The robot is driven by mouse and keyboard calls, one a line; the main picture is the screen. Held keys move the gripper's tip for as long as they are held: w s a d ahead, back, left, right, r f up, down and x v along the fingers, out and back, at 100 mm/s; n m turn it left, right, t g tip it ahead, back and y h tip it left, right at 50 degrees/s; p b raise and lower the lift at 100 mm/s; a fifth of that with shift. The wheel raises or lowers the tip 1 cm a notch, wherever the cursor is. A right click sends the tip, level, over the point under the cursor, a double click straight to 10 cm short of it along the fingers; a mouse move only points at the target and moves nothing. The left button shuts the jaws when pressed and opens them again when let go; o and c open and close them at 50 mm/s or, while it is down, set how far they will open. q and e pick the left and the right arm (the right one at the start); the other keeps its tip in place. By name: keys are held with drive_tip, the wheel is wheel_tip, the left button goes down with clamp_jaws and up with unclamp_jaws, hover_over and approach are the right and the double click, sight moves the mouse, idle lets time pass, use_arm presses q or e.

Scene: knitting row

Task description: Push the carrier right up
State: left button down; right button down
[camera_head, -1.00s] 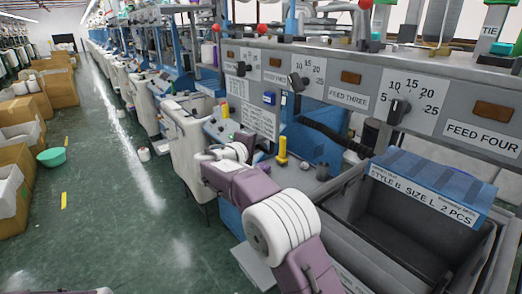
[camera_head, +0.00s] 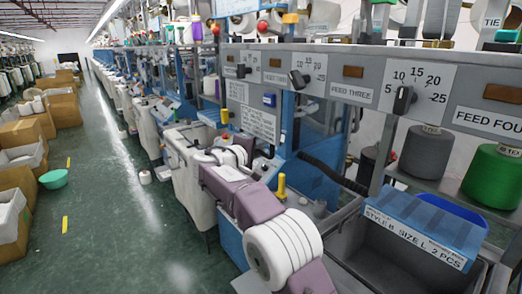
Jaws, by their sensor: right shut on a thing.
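My right arm comes in from the bottom right, with purple and white links. My right gripper (camera_head: 208,157) is at its far end, beside the knitting machine's left side near a pale panel. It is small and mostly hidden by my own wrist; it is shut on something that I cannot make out. I cannot single out the carrier; it may be hidden behind the wrist. A yellow post (camera_head: 281,186) stands upright to the right of my wrist, apart from it. My left gripper is not in view.
A grey bin with a blue label flap (camera_head: 420,228) stands at the lower right. A grey cone (camera_head: 426,155) and a green cone (camera_head: 494,176) stand behind it, under the grey dial rail (camera_head: 440,55).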

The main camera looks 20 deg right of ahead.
drive_tip(key=shift+r, duration=0.45)
drive_tip(key=c, duration=1.4)
unclamp_jaws()
drive_tip(key=shift+f, duration=0.1)
drive_tip(key=shift+s+a+f, duration=0.1)
drive_tip(key=b+v, duration=0.2)
drive_tip(key=v, duration=0.7)
